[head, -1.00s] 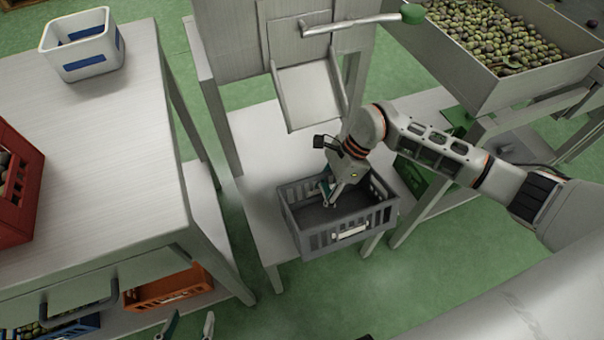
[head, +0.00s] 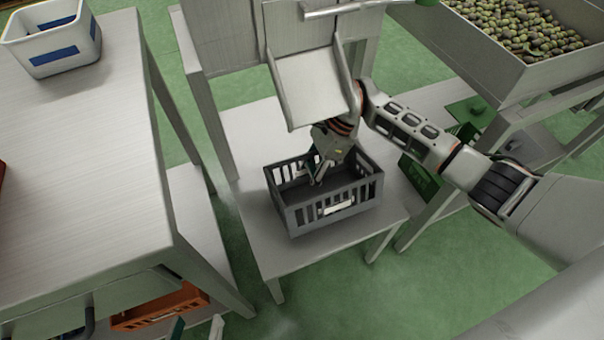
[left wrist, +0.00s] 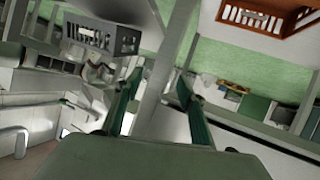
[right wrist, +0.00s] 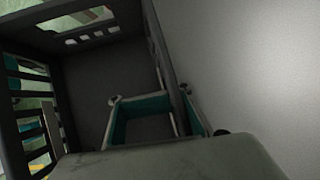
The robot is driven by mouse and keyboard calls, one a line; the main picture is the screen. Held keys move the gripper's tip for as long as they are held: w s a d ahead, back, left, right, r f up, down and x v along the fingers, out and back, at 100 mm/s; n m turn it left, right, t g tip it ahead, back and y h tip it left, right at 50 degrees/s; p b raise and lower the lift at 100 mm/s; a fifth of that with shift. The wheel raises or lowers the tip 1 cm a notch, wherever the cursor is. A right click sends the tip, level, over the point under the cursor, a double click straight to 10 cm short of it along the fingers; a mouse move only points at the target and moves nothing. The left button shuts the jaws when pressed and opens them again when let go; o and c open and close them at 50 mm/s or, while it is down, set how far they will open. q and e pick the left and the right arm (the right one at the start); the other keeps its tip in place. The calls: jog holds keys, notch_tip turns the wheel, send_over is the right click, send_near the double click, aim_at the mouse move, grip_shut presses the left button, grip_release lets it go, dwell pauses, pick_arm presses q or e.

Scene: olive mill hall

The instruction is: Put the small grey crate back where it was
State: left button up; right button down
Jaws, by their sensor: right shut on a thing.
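The small grey crate (head: 327,207), with slatted sides and a pale label on its front, looks empty and roughly level. It is over the low metal table (head: 345,243), below the chute; I cannot tell if its base touches. My right gripper (head: 318,182) is shut on the crate's far wall, its fingertips partly hidden by the crate. In the right wrist view the fingers (right wrist: 160,118) straddle a grey wall. My left gripper (head: 197,328) is open and empty at the bottom edge. The left wrist view shows its spread fingers (left wrist: 155,92) and the grey crate (left wrist: 100,35).
A metal chute (head: 312,88) hangs just above and behind the crate. A white crate (head: 52,40) stands on the tall table (head: 95,150) at left, with an orange crate (head: 160,306) below. A green crate (head: 420,178) and an olive bin (head: 520,60) are at right.

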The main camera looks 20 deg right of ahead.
jog(key=shift+w+r, duration=0.1)
jog(key=shift+r, duration=0.25)
pick_arm(q)
jog(key=shift+s+f, duration=0.3)
jog(key=shift+f, duration=0.05)
pick_arm(e)
jog(key=shift+f, duration=0.55)
pick_arm(q)
jog(key=shift+d, duration=0.1)
pick_arm(e)
jog(key=shift+f, duration=0.1)
pick_arm(q)
jog(key=shift+s, duration=0.1)
pick_arm(e)
jog(key=c, duration=1.4)
grip_release()
